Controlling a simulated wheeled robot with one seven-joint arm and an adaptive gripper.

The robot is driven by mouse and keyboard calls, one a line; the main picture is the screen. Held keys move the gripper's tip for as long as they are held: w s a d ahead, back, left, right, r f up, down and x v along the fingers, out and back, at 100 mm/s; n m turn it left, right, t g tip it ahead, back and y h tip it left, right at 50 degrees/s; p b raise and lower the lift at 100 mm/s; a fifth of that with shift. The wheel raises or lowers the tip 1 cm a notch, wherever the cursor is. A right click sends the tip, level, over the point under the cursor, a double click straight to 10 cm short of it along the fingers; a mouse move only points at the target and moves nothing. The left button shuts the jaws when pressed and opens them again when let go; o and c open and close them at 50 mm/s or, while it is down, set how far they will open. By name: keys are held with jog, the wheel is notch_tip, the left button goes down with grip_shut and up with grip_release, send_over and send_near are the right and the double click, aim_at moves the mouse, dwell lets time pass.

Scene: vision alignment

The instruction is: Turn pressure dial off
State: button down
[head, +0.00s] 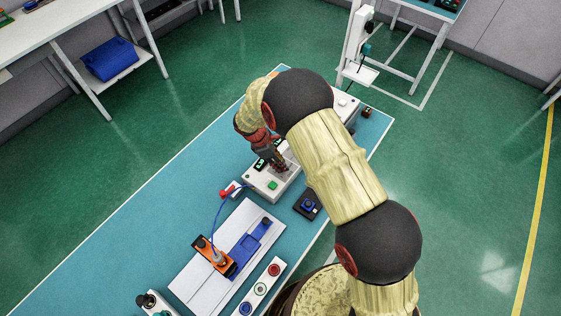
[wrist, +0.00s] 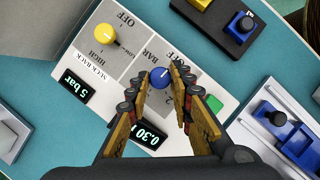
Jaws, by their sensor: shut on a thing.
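The pressure dial is a round blue knob (wrist: 160,77) with a white pointer mark, on a grey field of a white control box (wrist: 205,78), beside the print "BAR" and an upside-down "OFF". My gripper (wrist: 162,73) is over the box, its two fingers shut on the blue dial from either side. In the head view my gripper (head: 282,168) reaches down onto the box (head: 262,188), and the dial is hidden there. A yellow knob (wrist: 103,33) is next to the print "LOW", "HIGH" and "SUCK BACK". Lit displays read "5 bar" (wrist: 72,90) and "0.30" (wrist: 149,133), the latter partly covered by a finger.
A green button (wrist: 214,103) lies close to the right finger. A black block with a blue knob (head: 308,205) stands beside the box. A white plate with an orange and blue fixture (head: 217,257) and a button strip (head: 260,288) are nearer on the blue table (head: 150,225).

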jog(key=shift+n, duration=0.5)
jog(key=c, duration=1.6)
grip_release()
jog(key=shift+o, duration=0.2)
jog(key=v, duration=1.2)
jog(key=shift+s, duration=0.2)
